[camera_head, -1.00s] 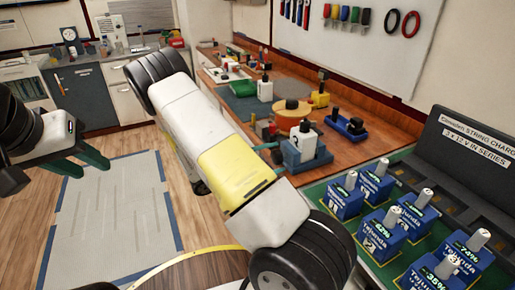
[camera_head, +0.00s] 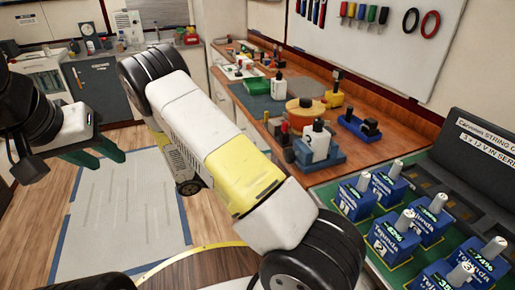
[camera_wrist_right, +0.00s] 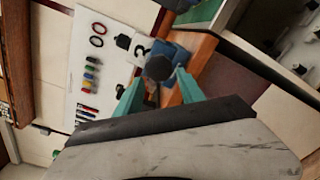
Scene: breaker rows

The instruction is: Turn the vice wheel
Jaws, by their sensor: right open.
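The blue vice (camera_head: 326,152) stands on the wooden bench in the head view, with a white part marked 2 above it. In the right wrist view the blue vice (camera_wrist_right: 181,47) is at the top centre, and a dark round knob (camera_wrist_right: 158,67), which may be its wheel, faces the camera. My right gripper (camera_wrist_right: 158,88) is open, its teal fingers on either side of the knob's lower edge in the picture. I cannot tell whether they touch it. My left gripper (camera_head: 109,160) is open and empty over the floor at the left.
Blue batteries (camera_head: 383,240) stand on a green surface at the right. A blue tray (camera_head: 358,128), a yellow item (camera_head: 334,97) and a tan round item (camera_head: 305,110) are near the vice on the bench. A grey floor mat (camera_head: 125,210) lies at the left.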

